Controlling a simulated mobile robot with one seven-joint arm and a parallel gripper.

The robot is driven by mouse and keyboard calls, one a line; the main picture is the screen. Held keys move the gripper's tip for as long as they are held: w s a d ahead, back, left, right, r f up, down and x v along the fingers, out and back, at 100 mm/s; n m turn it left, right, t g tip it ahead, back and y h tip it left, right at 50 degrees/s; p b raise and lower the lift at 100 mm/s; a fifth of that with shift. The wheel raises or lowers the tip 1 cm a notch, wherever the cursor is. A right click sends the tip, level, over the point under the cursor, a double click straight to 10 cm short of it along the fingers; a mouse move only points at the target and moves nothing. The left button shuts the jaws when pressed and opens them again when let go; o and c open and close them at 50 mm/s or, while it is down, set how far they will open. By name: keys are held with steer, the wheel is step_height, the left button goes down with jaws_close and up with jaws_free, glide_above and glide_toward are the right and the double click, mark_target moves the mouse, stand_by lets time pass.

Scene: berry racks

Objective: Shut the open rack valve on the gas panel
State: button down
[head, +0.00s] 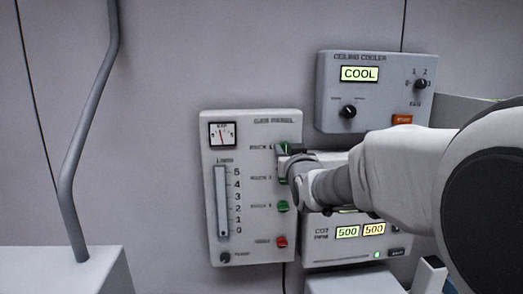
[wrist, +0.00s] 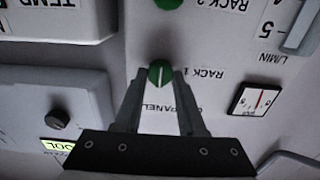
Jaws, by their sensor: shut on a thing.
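The gas panel (head: 252,240) is a pale box on the wall in the head view. It carries green rack knobs in a column, with a red knob (head: 281,242) at the bottom. My gripper (head: 284,150) is at the top knob. In the wrist view, which is upside down, my gripper (wrist: 161,78) has its two fingers closed on either side of the green RACK 1 knob (wrist: 160,70). A pale line on that knob runs up and down the picture. The RACK 2 knob (wrist: 168,3) is cut by the frame edge. The RACK 3 knob (head: 283,207) is free.
The ceiling cooler box (head: 330,110), showing COOL, is above and right of the panel. A CO2 box (head: 315,255) reading 500 and 500 is at lower right, partly behind my arm. A grey pipe (head: 80,140) runs down the left. The panel also has a dial (head: 222,134) and flow tube (head: 221,200).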

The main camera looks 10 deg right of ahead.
steer(key=shift+f+b, duration=0.1)
steer(key=shift+b, duration=0.4)
steer(key=n+b, duration=0.2)
steer(key=shift+f+b, duration=0.2)
steer(key=shift+b, duration=0.15)
steer(key=n+b, duration=0.5)
steer(key=shift+a+n+b, duration=0.1)
steer(key=shift+n+b, duration=0.2)
steer(key=shift+b, duration=0.05)
steer(key=n+b, duration=0.3)
steer(key=n, duration=0.2)
steer(key=n+b, duration=0.2)
steer(key=n, duration=0.3)
steer(key=shift+r+b, duration=0.1)
steer(key=shift+b, duration=0.25)
steer(key=shift+a+n, duration=0.1)
steer(key=shift+n, duration=0.2)
steer(key=c, duration=0.5)
jaws_free()
